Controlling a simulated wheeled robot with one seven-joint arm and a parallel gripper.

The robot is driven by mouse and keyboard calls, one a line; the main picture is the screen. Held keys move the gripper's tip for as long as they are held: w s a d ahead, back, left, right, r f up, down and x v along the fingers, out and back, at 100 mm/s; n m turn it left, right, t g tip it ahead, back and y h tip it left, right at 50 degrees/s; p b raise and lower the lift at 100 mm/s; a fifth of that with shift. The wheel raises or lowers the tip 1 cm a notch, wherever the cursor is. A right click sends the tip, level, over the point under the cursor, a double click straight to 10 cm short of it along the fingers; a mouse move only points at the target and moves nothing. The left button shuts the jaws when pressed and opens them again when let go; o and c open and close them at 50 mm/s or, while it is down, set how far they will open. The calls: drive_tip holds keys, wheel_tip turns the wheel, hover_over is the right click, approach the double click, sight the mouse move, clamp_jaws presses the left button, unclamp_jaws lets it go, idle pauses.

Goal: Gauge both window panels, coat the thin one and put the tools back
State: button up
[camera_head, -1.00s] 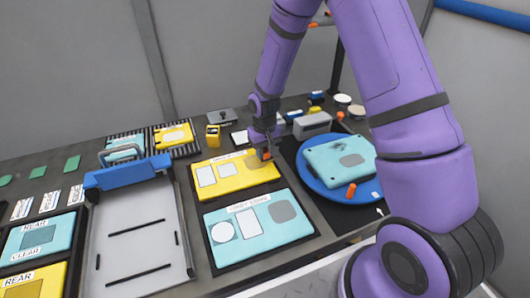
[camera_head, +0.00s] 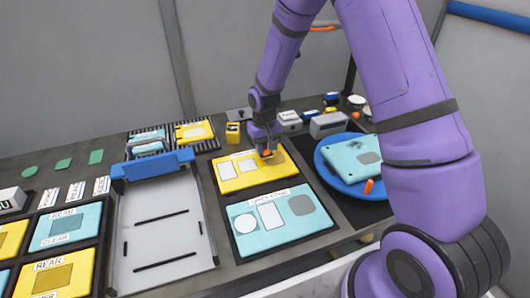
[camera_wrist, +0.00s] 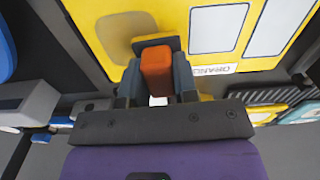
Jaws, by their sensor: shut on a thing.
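My gripper (camera_head: 267,152) is shut on an orange block-shaped tool (camera_wrist: 157,70), whose lower end is at the grey patch of the yellow panel (camera_head: 238,184). I cannot tell whether the tool touches the patch. The yellow panel also shows in the wrist view (camera_wrist: 175,14), with pale rectangles and a label. In front of it lies a teal panel (camera_head: 250,240) with a white circle, a white rectangle and a grey patch. A small yellow device with a dark face (camera_head: 232,132) stands behind the yellow panel, left of my gripper.
A blue round plate (camera_head: 330,180) holding a teal case (camera_head: 352,157) is at the right. A grey tray with a blue handle (camera_head: 160,235) is left of the panels. REAR-labelled panels (camera_head: 68,222) lie further left. Grey boxes (camera_head: 328,124) stand close behind my gripper.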

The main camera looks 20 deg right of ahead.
sight(264, 145)
drive_tip(key=shift+a+r, duration=0.15)
drive_tip(key=shift+r, duration=2.65)
